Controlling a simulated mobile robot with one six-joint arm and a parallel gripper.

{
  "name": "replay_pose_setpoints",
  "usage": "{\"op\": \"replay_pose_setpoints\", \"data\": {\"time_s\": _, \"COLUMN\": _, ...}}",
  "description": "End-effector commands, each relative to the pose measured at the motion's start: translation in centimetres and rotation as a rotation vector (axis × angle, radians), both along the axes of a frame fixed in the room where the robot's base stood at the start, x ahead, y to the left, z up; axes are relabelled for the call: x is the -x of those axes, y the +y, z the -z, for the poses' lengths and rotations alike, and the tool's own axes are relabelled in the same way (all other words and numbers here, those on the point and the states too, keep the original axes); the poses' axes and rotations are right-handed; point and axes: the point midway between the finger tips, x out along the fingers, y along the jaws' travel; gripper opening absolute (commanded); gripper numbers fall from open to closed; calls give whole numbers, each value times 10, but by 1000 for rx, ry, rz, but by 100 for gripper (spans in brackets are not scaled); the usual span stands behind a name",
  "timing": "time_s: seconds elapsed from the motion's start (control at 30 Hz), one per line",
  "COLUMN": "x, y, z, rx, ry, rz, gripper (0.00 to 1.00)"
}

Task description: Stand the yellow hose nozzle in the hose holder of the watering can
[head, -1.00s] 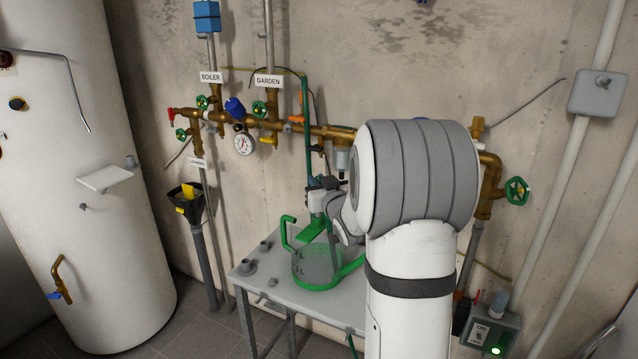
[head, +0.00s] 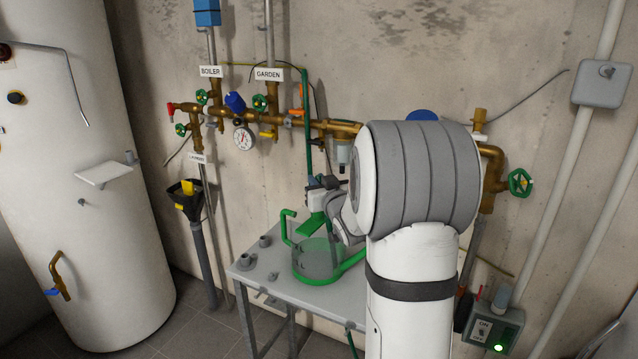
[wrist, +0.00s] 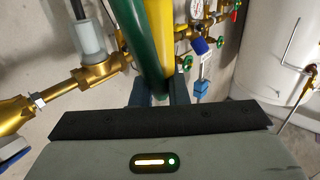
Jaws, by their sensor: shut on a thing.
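The watering can (head: 301,272) stands on the grey table, with a clear body, green base and green handle. My gripper (head: 318,207) is above the can, partly hidden by my arm. In the wrist view my gripper (wrist: 160,97) is shut on the yellow nozzle (wrist: 160,40), which runs away from the jaws. A thick green tube (wrist: 137,40) lies close along the nozzle there; I cannot tell whether they touch. In the head view I cannot make out the nozzle or the can's hose holder clearly.
Brass pipes (head: 285,124) with valves and a pressure gauge (head: 244,138) run along the wall behind the table. The grey table (head: 262,283) has small grey fittings at its left. A white tank (head: 85,220) stands left, beside a black funnel (head: 187,205).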

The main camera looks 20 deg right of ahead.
Motion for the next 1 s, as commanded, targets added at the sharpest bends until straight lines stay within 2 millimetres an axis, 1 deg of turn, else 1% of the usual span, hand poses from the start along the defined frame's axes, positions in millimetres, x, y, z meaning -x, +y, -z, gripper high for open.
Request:
{"op": "replay_pose_setpoints", "data": {"time_s": 0.1, "x": 0, "y": 0, "z": 1, "rx": -1, "ry": 4, "rz": 0, "gripper": 0}}
{"op": "replay_pose_setpoints", "data": {"time_s": 0.13, "x": 0, "y": 0, "z": 1, "rx": -1, "ry": 4, "rz": 0, "gripper": 15}}
{"op": "replay_pose_setpoints", "data": {"time_s": 0.43, "x": 0, "y": -1, "z": 1, "rx": -1, "ry": 4, "rz": 2, "gripper": 39}}
{"op": "replay_pose_setpoints", "data": {"time_s": 0.63, "x": 0, "y": -1, "z": 2, "rx": -1, "ry": 4, "rz": 1, "gripper": 39}}
{"op": "replay_pose_setpoints", "data": {"time_s": 0.73, "x": 5, "y": -1, "z": 1, "rx": -1, "ry": 3, "rz": 2, "gripper": 39}}
{"op": "replay_pose_setpoints", "data": {"time_s": 0.87, "x": 22, "y": -1, "z": 2, "rx": 0, "ry": 3, "rz": 3, "gripper": 39}}
{"op": "replay_pose_setpoints", "data": {"time_s": 1.0, "x": 47, "y": 0, "z": 2, "rx": -1, "ry": 3, "rz": 4, "gripper": 39}}
